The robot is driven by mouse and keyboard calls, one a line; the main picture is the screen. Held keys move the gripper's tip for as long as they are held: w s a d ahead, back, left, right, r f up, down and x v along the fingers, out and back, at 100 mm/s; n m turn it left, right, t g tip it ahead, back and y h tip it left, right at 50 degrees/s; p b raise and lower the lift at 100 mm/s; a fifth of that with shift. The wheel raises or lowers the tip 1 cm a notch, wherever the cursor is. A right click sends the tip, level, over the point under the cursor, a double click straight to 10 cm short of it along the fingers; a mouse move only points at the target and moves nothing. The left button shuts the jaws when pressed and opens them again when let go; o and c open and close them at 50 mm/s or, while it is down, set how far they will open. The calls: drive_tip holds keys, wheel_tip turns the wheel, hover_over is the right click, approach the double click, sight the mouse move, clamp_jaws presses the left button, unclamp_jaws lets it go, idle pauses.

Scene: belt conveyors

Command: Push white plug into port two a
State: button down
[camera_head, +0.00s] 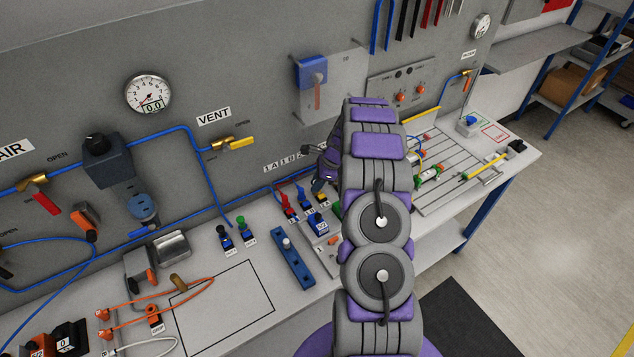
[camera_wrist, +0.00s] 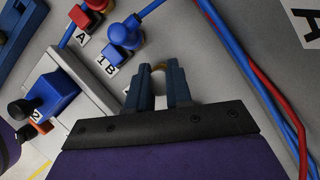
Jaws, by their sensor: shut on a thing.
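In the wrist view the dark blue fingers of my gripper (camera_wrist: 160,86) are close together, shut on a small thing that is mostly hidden. A red connector (camera_wrist: 84,15) sits by label A, and a blue connector (camera_wrist: 124,34) sits by label 1B, ahead and to the left of the fingers. Port two A is not clear; its spot seems hidden by my gripper.
A blue block with a black knob (camera_wrist: 45,97) stands left of my gripper. Red and blue lines (camera_wrist: 258,75) run along the right.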

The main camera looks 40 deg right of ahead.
drive_tip(key=c, duration=0.5)
unclamp_jaws()
drive_tip(key=shift+c, duration=0.2)
drive_tip(key=shift+r+p, duration=2.45)
drive_tip(key=shift+r, duration=1.1)
drive_tip(key=shift+f, duration=0.1)
